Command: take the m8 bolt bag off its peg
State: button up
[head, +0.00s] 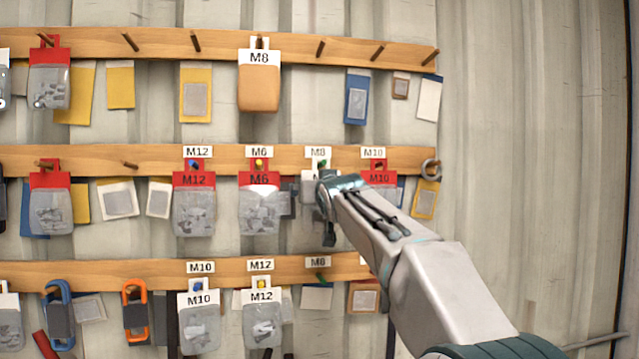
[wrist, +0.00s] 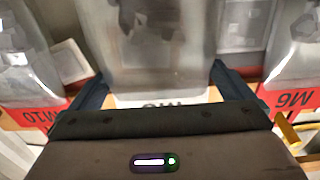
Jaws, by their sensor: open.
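The M8 bolt bag (head: 308,188) hangs on the middle rail under an M8 label (head: 318,153) with a green-tipped peg. Only part of its white header shows in the head view; my gripper (head: 325,205) hides most of it. In the wrist view the clear bag (wrist: 160,45) fills the middle, with its white header upside down below. My gripper (wrist: 158,76) is open, one finger on each side of the bag near the header. I cannot tell whether either finger touches it.
Red-header M6 (head: 259,205) and M10 (head: 380,178) bags hang close on either side. A tan M8 pouch (head: 259,88) hangs on the top rail. The lower M8 peg (head: 320,276) is bare.

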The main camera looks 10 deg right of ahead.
jog(key=shift+w, duration=0.4)
jog(key=c, duration=1)
jog(key=shift+r+p, duration=0.3)
jog(key=shift+s+r+b, duration=0.15)
jog(key=shift+s+b, duration=0.35)
jog(key=shift+s, duration=0.65)
jog(key=shift+s+r+b, duration=0.1)
jog(key=shift+s+b, duration=0.35)
jog(key=shift+s, duration=0.7)
jog(key=shift+s, duration=0.1)
jog(key=shift+s+b, duration=1.7)
jog(key=shift+s, duration=0.7)
